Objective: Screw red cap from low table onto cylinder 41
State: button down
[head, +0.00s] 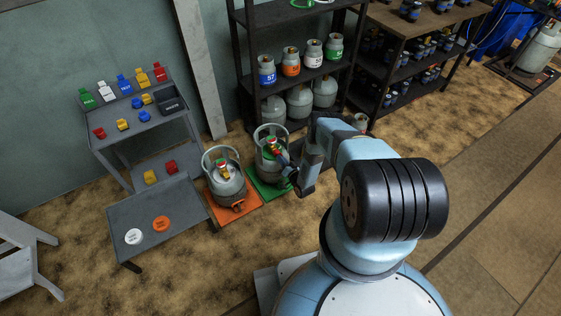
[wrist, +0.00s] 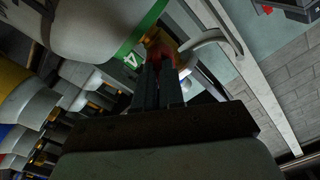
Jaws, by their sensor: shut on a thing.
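A grey gas cylinder (head: 268,171) with a handle ring stands on the green platform (head: 268,192). In the wrist view the cylinder (wrist: 85,28) fills the upper left; its green band shows a "4", with the rest of the number out of sight. My gripper (head: 283,156) is at the cylinder's valve, shut on a red cap (wrist: 165,52). The cap is at the brass valve and inside the handle ring; I cannot tell whether it is threaded on. The low table (head: 180,203) holds a white disc (head: 133,236) and an orange disc (head: 161,224).
A second cylinder (head: 228,187) stands on an orange platform (head: 238,213) just left. A grey stand (head: 142,125) with coloured caps is behind the low table. A dark shelf (head: 262,98) with several cylinders rises close behind. Floor at the right is clear.

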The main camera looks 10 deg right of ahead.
jog(key=shift+m, duration=1.6)
jog(key=m, duration=0.3)
jog(key=shift+m, duration=1.9)
jog(key=m, duration=0.3)
jog(key=shift+w, duration=0.1)
